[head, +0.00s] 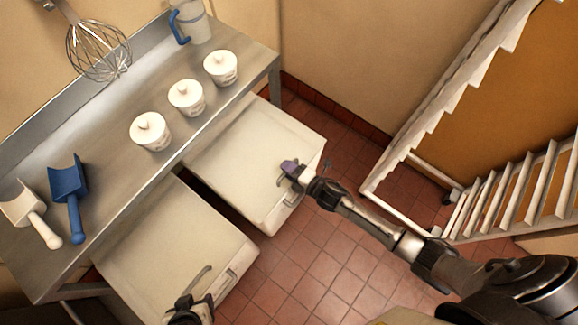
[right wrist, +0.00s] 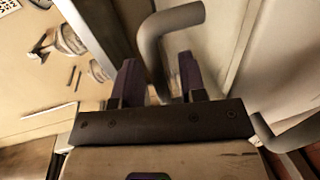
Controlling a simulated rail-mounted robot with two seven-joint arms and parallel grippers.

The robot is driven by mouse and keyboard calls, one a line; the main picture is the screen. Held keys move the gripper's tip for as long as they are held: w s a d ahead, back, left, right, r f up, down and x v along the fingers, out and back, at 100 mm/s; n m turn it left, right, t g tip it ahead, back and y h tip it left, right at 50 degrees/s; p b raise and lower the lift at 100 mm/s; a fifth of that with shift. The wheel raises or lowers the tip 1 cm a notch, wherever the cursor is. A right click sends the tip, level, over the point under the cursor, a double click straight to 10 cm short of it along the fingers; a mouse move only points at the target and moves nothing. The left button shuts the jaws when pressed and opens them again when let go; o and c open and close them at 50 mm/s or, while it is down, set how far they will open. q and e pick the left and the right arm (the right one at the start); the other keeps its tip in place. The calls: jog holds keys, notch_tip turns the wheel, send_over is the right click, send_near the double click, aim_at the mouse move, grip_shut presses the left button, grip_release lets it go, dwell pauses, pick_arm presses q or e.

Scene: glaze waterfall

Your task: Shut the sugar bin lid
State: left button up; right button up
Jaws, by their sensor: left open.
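Two cream bins stand side by side under the steel table, the far one (head: 245,150) and the near one (head: 165,245). Their tops look flat and pale. No label is readable, so I cannot tell which is the sugar bin, nor how far either lid is shut. My right gripper (head: 290,168) is at the front of the far bin's top. In the right wrist view its purple fingers (right wrist: 158,80) stand apart on either side of a bent grey bar (right wrist: 153,50), with gaps visible. My left gripper (head: 190,308) is open by the grey handle (head: 197,279) on the near bin.
The steel table (head: 110,115) carries three white lidded jars (head: 186,98), a jug (head: 192,22), a blue scoop (head: 69,195) and a white scoop (head: 30,213). A whisk (head: 98,50) hangs above. A white rack (head: 510,190) stands at right. Tiled floor (head: 320,265) lies clear before the bins.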

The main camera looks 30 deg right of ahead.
jog(key=p+v, duration=0.1)
jog(key=v, duration=1.2)
jog(key=shift+s+p, duration=0.35)
jog(key=shift+p, duration=0.05)
jog(key=shift+d+r, duration=0.15)
